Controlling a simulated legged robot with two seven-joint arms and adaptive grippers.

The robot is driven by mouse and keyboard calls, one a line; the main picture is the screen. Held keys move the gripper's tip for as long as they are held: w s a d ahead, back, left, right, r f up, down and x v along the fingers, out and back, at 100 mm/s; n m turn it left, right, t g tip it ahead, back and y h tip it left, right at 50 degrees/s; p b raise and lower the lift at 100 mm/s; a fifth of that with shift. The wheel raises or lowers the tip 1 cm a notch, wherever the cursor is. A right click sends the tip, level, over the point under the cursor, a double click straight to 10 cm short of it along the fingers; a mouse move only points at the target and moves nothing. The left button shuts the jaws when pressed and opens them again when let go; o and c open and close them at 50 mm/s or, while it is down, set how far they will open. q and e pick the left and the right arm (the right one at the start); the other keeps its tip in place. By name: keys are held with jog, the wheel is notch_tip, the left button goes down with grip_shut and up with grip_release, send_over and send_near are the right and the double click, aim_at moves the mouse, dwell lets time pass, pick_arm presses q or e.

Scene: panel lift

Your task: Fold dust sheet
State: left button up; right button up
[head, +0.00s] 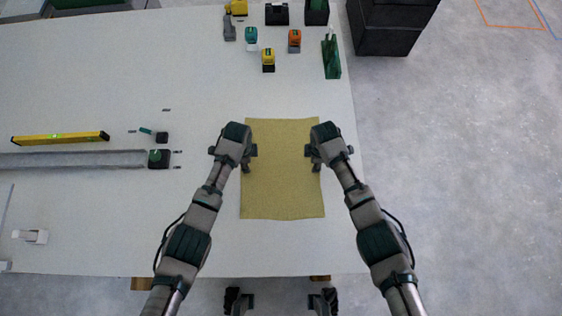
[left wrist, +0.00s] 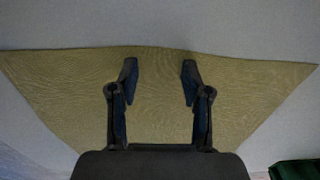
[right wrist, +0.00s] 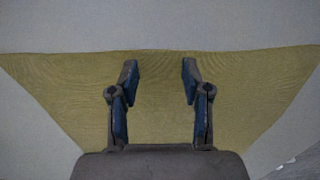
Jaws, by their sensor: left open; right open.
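The dust sheet (head: 281,190) is a mustard-yellow cloth lying flat as an upright rectangle on the white table, its edges slightly wavy. It fills the middle of the left wrist view (left wrist: 158,85) and the right wrist view (right wrist: 160,85). My left gripper (head: 248,160) is over the sheet's left edge, above its middle. My right gripper (head: 313,158) is over the right edge at about the same height. Both are open with nothing between the fingers, in the left wrist view (left wrist: 160,70) and right wrist view (right wrist: 160,70). Whether the fingertips touch the cloth I cannot tell.
The white table (head: 100,225) is clear around the sheet. A yellow level (head: 60,138) and a long grey bar (head: 75,160) lie to the left. Several power tools, including an orange one (head: 294,40), stand at the back. Black cases (head: 388,28) stand beyond the right edge.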

pick_arm(q)
jog(key=shift+d, duration=0.1)
pick_arm(e)
jog(key=shift+d, duration=0.1)
pick_arm(q)
jog(key=shift+s+d+f, duration=0.1)
jog(key=shift+f, duration=0.05)
jog(key=shift+c, duration=0.4)
pick_arm(e)
jog(key=shift+s+d+f, duration=0.1)
jog(key=shift+d+f, duration=0.05)
jog(key=shift+f, duration=0.1)
jog(key=shift+c, duration=0.4)
pick_arm(q)
jog(key=shift+f, duration=0.1)
grip_shut()
pick_arm(e)
grip_shut()
pick_arm(q)
jog(key=shift+s, duration=0.1)
pick_arm(e)
jog(key=shift+s+f, duration=0.1)
